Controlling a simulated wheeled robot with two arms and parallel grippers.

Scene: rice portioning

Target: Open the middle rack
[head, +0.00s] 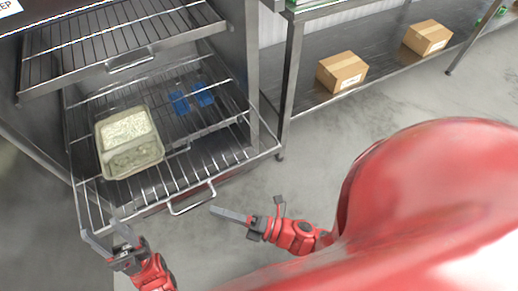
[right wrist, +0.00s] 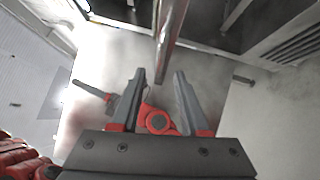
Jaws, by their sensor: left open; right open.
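In the head view a metal cabinet holds stacked wire racks. The upper rack (head: 75,52) sticks out with a handle (head: 130,64) at its front. Below it is the middle rack (head: 228,88), with its front handle (head: 178,151) partly hidden. The lowest rack (head: 250,152) extends furthest, with a curved front handle (head: 192,204). My left gripper (head: 101,228) is open and empty by the lowest rack's front left corner. My right gripper (head: 246,206) is open and empty, right of that handle. Its spread fingers also show in the right wrist view (right wrist: 158,76).
A pale rectangular container (head: 133,160) and two blue items (head: 180,102) are among the racks; which rack bears each is unclear. A steel shelf (head: 385,62) with cardboard boxes (head: 342,72) stands at the back right. The floor (head: 310,160) between is clear.

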